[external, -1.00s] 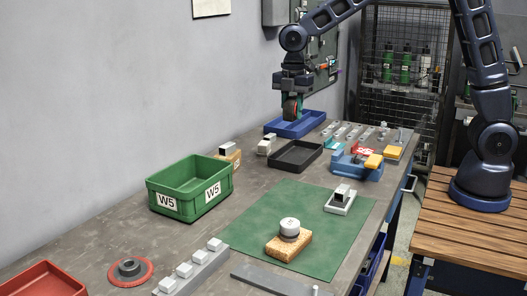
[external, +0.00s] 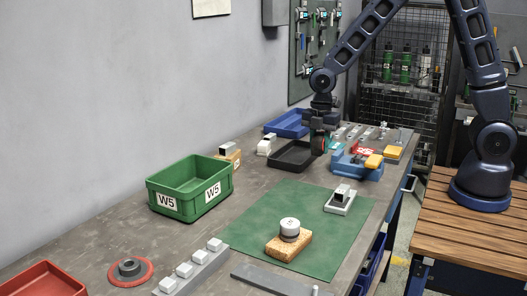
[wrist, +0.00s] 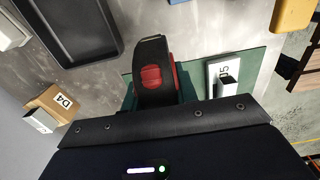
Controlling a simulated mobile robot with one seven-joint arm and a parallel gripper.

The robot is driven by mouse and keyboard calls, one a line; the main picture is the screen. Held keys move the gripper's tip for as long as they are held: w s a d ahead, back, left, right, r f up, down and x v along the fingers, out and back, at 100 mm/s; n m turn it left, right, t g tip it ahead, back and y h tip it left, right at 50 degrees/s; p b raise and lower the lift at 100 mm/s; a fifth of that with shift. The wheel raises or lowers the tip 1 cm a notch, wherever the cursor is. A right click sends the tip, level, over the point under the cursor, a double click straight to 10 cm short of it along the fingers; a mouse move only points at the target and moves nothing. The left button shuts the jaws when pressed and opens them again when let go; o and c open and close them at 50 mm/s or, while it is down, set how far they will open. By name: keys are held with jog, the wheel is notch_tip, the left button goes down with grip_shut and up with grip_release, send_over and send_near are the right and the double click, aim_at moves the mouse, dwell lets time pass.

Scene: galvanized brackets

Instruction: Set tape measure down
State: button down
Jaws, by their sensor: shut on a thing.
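The tape measure (wrist: 152,60) is black with a red button and stands upright in my gripper (wrist: 155,92) in the wrist view. In the external view my gripper (external: 319,131) points down, shut on the tape measure (external: 319,145), at the right end of the black tray (external: 277,164). The tape measure overlaps the tray's edge in the picture; whether it touches anything below is unclear. In the wrist view the black tray (wrist: 100,50) is at upper left, apart from the tape measure.
A blue tray (external: 270,129) lies behind the black tray. A blue fixture (external: 343,168) with red and yellow parts is close on the right. The green mat (external: 262,212) holds a grey block and a round weight on wood. A green W5 bin (external: 166,187) stands left.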

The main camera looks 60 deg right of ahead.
aim_at(320, 134)
jog(key=shift+f, duration=4.55)
jog(key=shift+f, duration=0.15)
jog(key=c, duration=1.1)
grip_release()
notch_tip(320, 134, up, 12)
jog(key=shift+r, duration=0.2)
jog(key=s+d+r+m+t, duration=0.2)
jog(key=s+d+r+m, duration=0.4)
jog(key=s+r, duration=0.35)
jog(key=s+d+r+m+t, duration=0.1)
jog(key=s+d+r+m, duration=0.5)
jog(key=s+r, duration=0.3)
jog(key=s+d+r+m, duration=0.1)
jog(key=s+m, duration=0.1)
jog(key=s, duration=0.1)
jog(key=s+r+m+t, duration=0.1)
jog(key=s+m, duration=0.1)
jog(key=s+d+r+m, duration=0.1)
jog(key=s+m, duration=0.1)
jog(key=s, duration=0.1)
jog(key=shift+s+d+r+t, duration=0.1)
jog(key=shift+s+d+t, duration=0.2)
